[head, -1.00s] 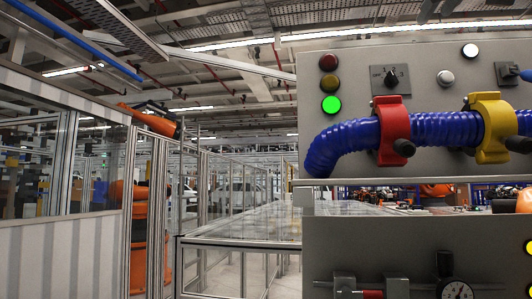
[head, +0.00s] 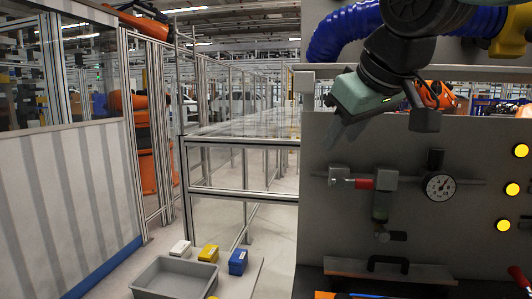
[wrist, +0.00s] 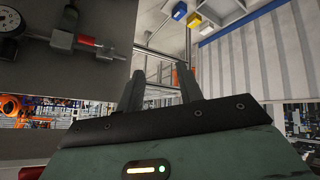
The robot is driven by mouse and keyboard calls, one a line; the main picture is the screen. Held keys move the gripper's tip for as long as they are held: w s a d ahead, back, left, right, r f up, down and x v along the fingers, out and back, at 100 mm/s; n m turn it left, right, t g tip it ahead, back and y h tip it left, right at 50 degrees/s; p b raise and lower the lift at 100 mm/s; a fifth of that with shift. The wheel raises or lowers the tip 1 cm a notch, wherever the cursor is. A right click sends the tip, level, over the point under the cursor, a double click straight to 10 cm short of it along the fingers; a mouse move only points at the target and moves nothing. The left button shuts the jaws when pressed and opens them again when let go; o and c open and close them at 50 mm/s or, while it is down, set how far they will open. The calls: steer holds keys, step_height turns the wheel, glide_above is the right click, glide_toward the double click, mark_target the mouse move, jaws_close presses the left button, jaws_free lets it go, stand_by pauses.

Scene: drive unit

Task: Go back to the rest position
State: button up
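My gripper (head: 343,128) shows in the head view in front of the grey panel (head: 450,140), just above and left of the valve. It has a green body, and its dark fingers point down and left. In the wrist view my gripper (wrist: 160,88) has its two fingers spread apart with nothing between them, so it is open and empty. It touches nothing that I can see.
The panel carries a red-handled valve (head: 386,180), a gauge (head: 440,186), yellow lamps (head: 511,189) and a blue hose (head: 345,32). Below left are a grey bin (head: 175,278) and white (head: 180,248), yellow (head: 208,253) and blue (head: 237,261) boxes. Metal fencing (head: 240,192) stands behind.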

steer(key=s+d+f+g, duration=0.1)
steer(key=s+f+g, duration=0.3)
steer(key=s+f, duration=0.7)
steer(key=s+f+n+g+h+b, duration=0.1)
steer(key=s+f+g, duration=0.2)
steer(key=s+f, duration=0.8)
step_height(320, 180, down, 8)
steer(key=shift+s+d+r+g+h, duration=0.1)
steer(key=shift+s+d+g+h, duration=0.1)
steer(key=shift+d+g+h, duration=0.15)
